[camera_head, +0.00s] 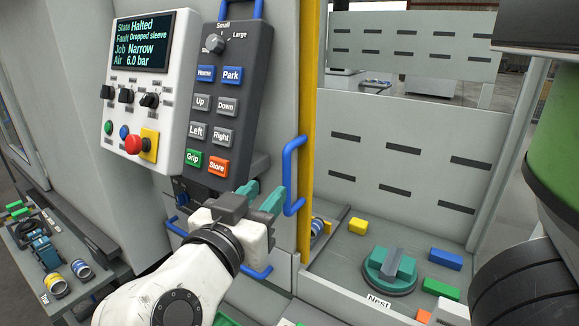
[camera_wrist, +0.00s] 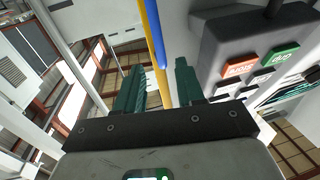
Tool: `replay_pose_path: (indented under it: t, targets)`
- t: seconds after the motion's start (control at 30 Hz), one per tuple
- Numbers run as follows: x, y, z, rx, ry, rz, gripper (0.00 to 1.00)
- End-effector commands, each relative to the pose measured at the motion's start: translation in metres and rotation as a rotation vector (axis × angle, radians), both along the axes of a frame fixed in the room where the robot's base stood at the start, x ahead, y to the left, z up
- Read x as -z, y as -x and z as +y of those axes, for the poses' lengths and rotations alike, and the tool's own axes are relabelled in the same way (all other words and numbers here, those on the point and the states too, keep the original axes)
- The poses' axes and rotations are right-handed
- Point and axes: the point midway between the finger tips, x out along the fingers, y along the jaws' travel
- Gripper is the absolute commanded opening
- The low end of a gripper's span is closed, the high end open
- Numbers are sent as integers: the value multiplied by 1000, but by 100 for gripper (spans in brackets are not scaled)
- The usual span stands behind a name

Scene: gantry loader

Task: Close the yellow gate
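The yellow upright edge (camera_head: 308,95), which I take to be the gate's, stands at the left side of the opening into the machine. A blue handle (camera_head: 289,170) is mounted beside it. My gripper (camera_head: 264,195) is open, with its green fingers just left of the handle's lower part. In the wrist view, my gripper (camera_wrist: 158,75) has an empty-looking gap. The blue handle (camera_wrist: 152,30) and yellow edge (camera_wrist: 166,88) show beyond and between the fingers. I cannot tell whether a finger touches the handle.
A button pendant (camera_head: 228,100) and a control panel (camera_head: 150,90) reading "Halted" and "Dropped sleeve" are close left of my gripper. Right of the yellow edge, the opening shows a green nest (camera_head: 390,270) and several coloured blocks. A side tray (camera_head: 85,245) stands lower left.

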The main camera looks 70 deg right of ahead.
Motion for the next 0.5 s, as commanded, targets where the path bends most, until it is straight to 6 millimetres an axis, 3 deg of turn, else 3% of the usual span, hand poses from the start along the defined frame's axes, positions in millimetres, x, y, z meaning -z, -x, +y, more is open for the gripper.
replay_pose_path:
  t: [0.5]
  targets:
    - [-1,5,-85,2,-3,6,38]
